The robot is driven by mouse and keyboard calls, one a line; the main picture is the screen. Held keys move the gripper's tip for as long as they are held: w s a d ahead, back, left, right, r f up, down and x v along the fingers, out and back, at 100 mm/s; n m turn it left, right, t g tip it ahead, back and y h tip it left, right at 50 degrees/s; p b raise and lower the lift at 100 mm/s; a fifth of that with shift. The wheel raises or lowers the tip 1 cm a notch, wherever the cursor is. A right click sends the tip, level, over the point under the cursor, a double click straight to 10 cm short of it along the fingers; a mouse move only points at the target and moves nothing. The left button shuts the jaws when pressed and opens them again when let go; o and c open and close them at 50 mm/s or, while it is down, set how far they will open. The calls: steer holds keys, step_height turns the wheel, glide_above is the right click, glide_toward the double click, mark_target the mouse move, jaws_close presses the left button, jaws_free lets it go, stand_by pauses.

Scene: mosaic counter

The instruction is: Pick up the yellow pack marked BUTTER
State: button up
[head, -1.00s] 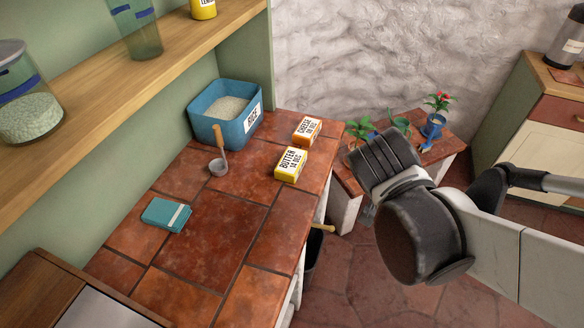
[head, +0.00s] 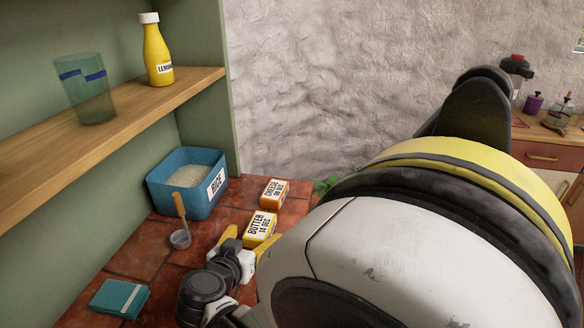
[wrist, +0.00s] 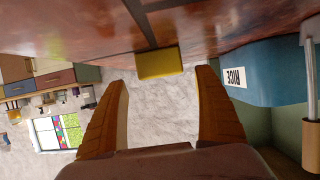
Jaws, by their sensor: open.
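The yellow pack marked BUTTER (head: 261,227) stands on the red tiled counter, in front of the orange pack marked CHEESE. My gripper (head: 244,243) is low over the counter, just on the near side of the butter pack, with its yellow fingers apart. In the wrist view, which is upside down, a yellow pack (wrist: 160,63) shows ahead, between the lines of the two open fingers (wrist: 162,80). It looks beyond the fingertips, and nothing is held. My arm covers much of the right of the head view.
The orange CHEESE pack (head: 274,192) is close behind the butter. A blue RICE bin (head: 158,194) and a scoop (head: 180,238) are to the left. A teal pack (head: 119,298) lies front left. A shelf (head: 60,163) with a glass and yellow bottle is above.

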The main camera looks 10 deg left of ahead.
mark_target(259, 226)
steer(key=b+x, duration=0.2)
steer(key=x, duration=0.2)
steer(key=shift+w+a+b, duration=0.1)
steer(key=shift+w+b, duration=0.15)
steer(key=shift+b, duration=0.05)
steer(key=shift+w, duration=0.4)
steer(key=c, duration=1.5)
steer(key=shift+o, duration=0.2)
steer(key=shift+r, duration=0.15)
